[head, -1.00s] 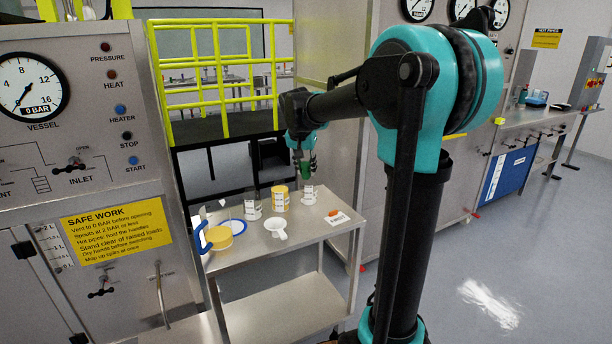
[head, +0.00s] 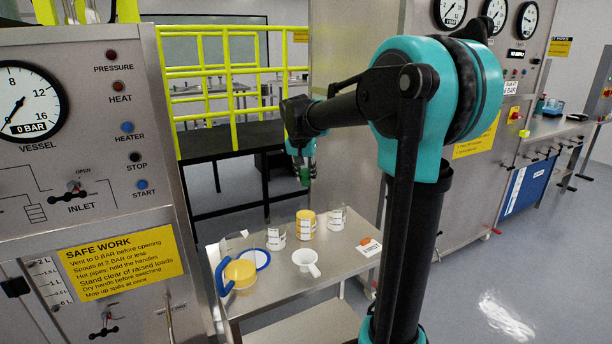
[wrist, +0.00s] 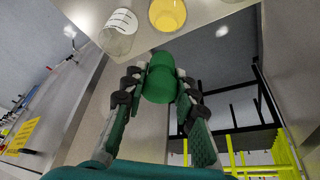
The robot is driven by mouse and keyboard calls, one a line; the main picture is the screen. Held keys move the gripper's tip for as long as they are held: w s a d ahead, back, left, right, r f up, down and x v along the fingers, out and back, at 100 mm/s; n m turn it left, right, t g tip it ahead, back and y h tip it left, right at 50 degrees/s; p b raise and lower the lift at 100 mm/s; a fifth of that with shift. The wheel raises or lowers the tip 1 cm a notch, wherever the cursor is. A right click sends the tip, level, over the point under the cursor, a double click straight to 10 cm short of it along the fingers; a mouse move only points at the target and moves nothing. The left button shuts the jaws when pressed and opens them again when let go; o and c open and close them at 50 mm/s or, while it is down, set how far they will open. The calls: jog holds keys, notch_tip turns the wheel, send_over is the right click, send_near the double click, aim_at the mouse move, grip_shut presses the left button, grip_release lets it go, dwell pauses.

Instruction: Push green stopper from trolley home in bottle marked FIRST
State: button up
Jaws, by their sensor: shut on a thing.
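My gripper (head: 303,163) is shut on the green stopper (wrist: 160,78), which also shows in the head view (head: 305,178). It holds the stopper in the air, beyond the trolley's far edge in the picture and apart from every bottle. On the trolley (head: 285,295) stand two clear bottles with white labels, a left one (head: 276,239) and a right one (head: 337,219). The lettering is too small to read, so I cannot tell which is marked FIRST. One clear bottle (wrist: 118,36) shows in the wrist view, apart from the stopper.
Yellow railing (head: 235,85) stands behind; a panel cabinet (head: 95,150) is left.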

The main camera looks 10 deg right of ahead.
aim_at(305, 185)
jog(key=shift+f, duration=2.9)
jog(key=shift+f, duration=1)
jog(key=o, duration=1.1)
jog(key=shift+o, duration=0.2)
jog(key=v, duration=1.2)
jog(key=shift+s, duration=0.1)
